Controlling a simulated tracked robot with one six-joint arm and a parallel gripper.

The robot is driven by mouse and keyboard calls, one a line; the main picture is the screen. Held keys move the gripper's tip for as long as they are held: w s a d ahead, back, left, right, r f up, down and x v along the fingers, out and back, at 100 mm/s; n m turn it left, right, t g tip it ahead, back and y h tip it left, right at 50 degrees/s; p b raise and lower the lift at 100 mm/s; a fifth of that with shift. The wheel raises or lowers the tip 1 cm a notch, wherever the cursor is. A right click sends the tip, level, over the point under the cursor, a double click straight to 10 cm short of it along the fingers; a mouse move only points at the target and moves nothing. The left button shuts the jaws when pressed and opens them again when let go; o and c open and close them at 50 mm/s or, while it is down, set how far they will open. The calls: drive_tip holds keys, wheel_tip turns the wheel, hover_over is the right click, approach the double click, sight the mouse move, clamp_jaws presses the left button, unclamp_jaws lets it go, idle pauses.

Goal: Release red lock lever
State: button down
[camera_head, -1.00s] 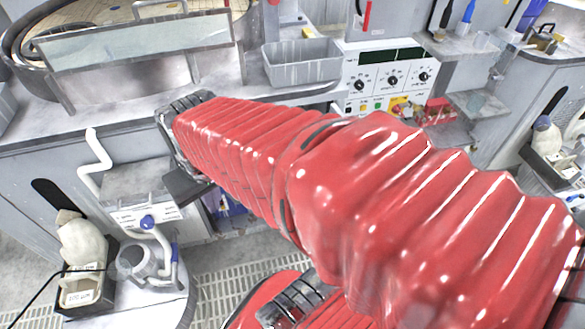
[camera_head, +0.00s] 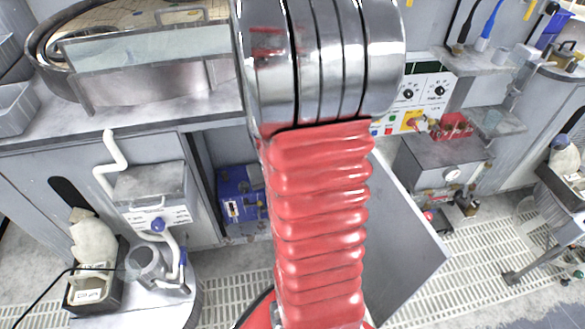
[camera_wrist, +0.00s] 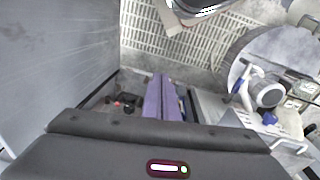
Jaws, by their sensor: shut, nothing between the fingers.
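I cannot make out the red lock lever for certain. In the head view my raised red arm hides the middle of the scene and my gripper. In the wrist view my gripper (camera_wrist: 165,82) shows as two purple fingers side by side, shut and empty. A small red spot (camera_wrist: 118,103) by dark parts lies left of the fingers; what it is I cannot tell. The blue box (camera_head: 240,205) stands in the open cabinet, left of my arm in the head view. The cabinet door (camera_head: 410,225) hangs open right of my arm.
The control panel (camera_head: 430,88) is partly behind my arm. A red item (camera_head: 455,126) sits to its right. A round stand (camera_head: 140,305) with a hose device is at lower left. The door (camera_wrist: 60,60) fills the wrist view's left.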

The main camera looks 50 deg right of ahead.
drive_tip(key=s+d+f+m+t+h, duration=0.1)
drive_tip(key=s+d+f, duration=0.1)
drive_tip(key=d+f, duration=0.7)
drive_tip(key=s+d+f+m+t+h, duration=0.1)
drive_tip(key=s+d+f+t, duration=0.2)
drive_tip(key=f, duration=1.1)
drive_tip(key=s+d+f+m+h, duration=0.1)
drive_tip(key=s+d+f+m, duration=0.1)
drive_tip(key=d+f, duration=0.75)
drive_tip(key=w+d+r+t+h, duration=0.4)
drive_tip(key=w+r+t, duration=0.2)
drive_tip(key=w, duration=0.3)
drive_tip(key=shift+d+r+t+h, duration=0.3)
drive_tip(key=shift+d+r+t, duration=0.1)
drive_tip(key=shift+t, duration=0.5)
drive_tip(key=shift+w, duration=0.1)
drive_tip(key=a+f+x, duration=0.1)
drive_tip(key=f+x, duration=0.1)
drive_tip(key=x, duration=1)
drive_tip(key=shift+w+d+f, duration=0.15)
drive_tip(key=shift+w+f, duration=0.05)
drive_tip(key=shift+f, duration=0.25)
drive_tip(key=shift+s+d, duration=0.1)
drive_tip(key=shift+s, duration=0.05)
